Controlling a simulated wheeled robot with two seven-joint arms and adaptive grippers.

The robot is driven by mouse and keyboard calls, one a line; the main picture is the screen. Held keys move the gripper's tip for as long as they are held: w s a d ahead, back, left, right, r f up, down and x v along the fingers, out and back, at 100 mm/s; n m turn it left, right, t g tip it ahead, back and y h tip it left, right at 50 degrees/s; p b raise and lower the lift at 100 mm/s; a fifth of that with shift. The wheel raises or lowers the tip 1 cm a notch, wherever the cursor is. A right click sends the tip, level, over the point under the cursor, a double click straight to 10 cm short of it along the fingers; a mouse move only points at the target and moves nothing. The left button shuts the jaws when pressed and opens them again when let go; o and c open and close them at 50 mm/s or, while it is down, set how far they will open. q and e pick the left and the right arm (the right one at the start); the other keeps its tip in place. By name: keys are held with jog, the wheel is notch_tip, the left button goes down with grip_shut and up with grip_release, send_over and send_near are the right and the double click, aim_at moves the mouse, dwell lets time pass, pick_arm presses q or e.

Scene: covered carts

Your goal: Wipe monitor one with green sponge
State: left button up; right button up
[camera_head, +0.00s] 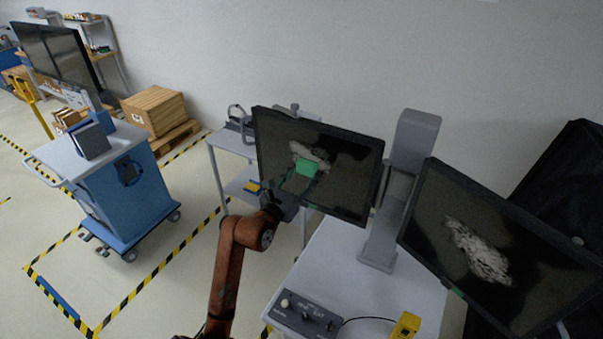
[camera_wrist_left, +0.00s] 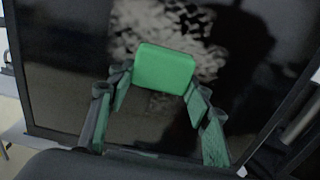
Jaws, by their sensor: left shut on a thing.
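A green sponge (camera_head: 306,168) is in front of the left monitor (camera_head: 348,190), over the lower part of a whitish dirty patch (camera_head: 312,153) on its dark screen. In the left wrist view the sponge (camera_wrist_left: 164,69) sits between the fingertips of my left gripper (camera_wrist_left: 158,90), which is shut on it. My left gripper (camera_head: 297,184) reaches up from below. The sponge looks close to the screen; I cannot tell whether it touches. A second monitor (camera_head: 490,250) on the right has its own whitish patch (camera_head: 478,252). My right gripper is not in view.
The monitors stand on a white cart (camera_head: 340,272) with a grey post (camera_head: 390,215), a control box (camera_head: 304,316) and a yellow device (camera_head: 406,325). A blue cart (camera_head: 125,190) stands at left, with wooden crates (camera_head: 155,110) behind it. The floor between the carts is clear.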

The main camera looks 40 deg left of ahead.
aim_at(324, 168)
pick_arm(q)
jog(key=shift+w+d, duration=0.15)
jog(key=shift+d, duration=0.95)
jog(key=shift+w+d+p, duration=0.15)
jog(key=shift+d+p, duration=0.25)
jog(key=shift+d, duration=0.95)
jog(key=shift+w+d+p, duration=0.1)
jog(key=shift+d+p, duration=0.25)
jog(key=shift+d, duration=0.95)
jog(key=shift+a+r+p, duration=0.15)
jog(key=shift+r+p, duration=0.45)
jog(key=shift+r, duration=0.05)
jog(key=shift+r+p, duration=0.35)
jog(key=shift+r, duration=0.15)
jog(key=shift+a, duration=0.1)
jog(key=shift+a+f, duration=0.15)
jog(key=shift+a, duration=0.8)
jog(key=shift+s+a, duration=0.2)
jog(key=shift+a, duration=1.1)
jog(key=shift+s+a, duration=0.15)
jog(key=shift+a, duration=1.1)
jog(key=shift+s+a+b, duration=0.2)
jog(key=shift+a+b, duration=0.2)
jog(key=shift+a, duration=1.3)
jog(key=shift+a, duration=0.15)
